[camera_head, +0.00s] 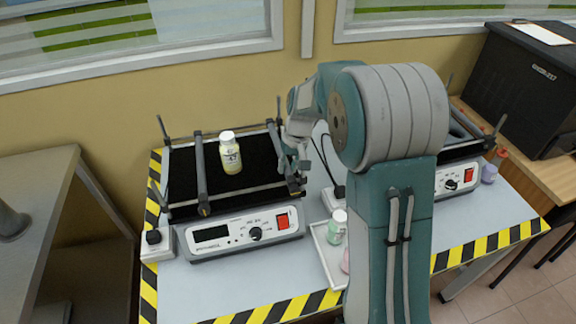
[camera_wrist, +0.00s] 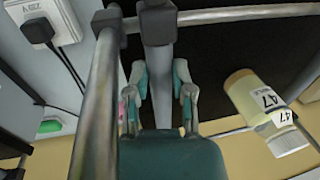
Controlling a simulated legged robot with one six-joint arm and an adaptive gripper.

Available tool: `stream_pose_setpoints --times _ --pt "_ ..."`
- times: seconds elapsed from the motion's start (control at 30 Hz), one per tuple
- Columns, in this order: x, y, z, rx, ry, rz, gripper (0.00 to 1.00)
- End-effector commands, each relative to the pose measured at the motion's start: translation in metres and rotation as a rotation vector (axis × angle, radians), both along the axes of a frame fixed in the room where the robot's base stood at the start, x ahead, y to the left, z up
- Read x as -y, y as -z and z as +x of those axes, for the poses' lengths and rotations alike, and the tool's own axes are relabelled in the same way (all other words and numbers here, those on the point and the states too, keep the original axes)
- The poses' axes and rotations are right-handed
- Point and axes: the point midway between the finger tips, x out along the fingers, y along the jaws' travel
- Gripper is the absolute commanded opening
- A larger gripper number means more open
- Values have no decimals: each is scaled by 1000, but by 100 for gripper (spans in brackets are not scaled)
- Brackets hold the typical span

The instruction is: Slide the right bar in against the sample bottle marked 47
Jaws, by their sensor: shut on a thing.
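The sample bottle (camera_head: 230,155), with a white cap and yellowish contents, stands upright on the black shaker platform (camera_head: 183,172). In the wrist view the bottle (camera_wrist: 240,92) shows its 47 label. The left bar (camera_head: 202,172) lies just left of it, with a small gap. The right bar (camera_head: 274,140) lies near the platform's right edge, clearly apart from the bottle. My gripper (camera_head: 291,166) is at this bar, partly hiding it. In the wrist view my gripper (camera_wrist: 160,95) has its fingers on both sides of the right bar (camera_wrist: 156,30), shut on it.
Upright posts stand at the platform corners. A control panel (camera_head: 245,232) fronts the shaker. A power plug (camera_wrist: 39,31) and cable lie beside the shaker. The platform between bottle and right bar is clear.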

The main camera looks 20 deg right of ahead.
Motion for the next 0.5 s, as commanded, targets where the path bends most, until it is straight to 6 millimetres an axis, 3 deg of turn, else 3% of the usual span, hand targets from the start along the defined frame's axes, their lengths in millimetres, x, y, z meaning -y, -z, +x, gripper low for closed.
stream_pose_setpoints --times 0.17,0.5 --pt "-12 1 0 -2 -2 0 0" --pt "-103 2 0 -3 -8 -1 0"
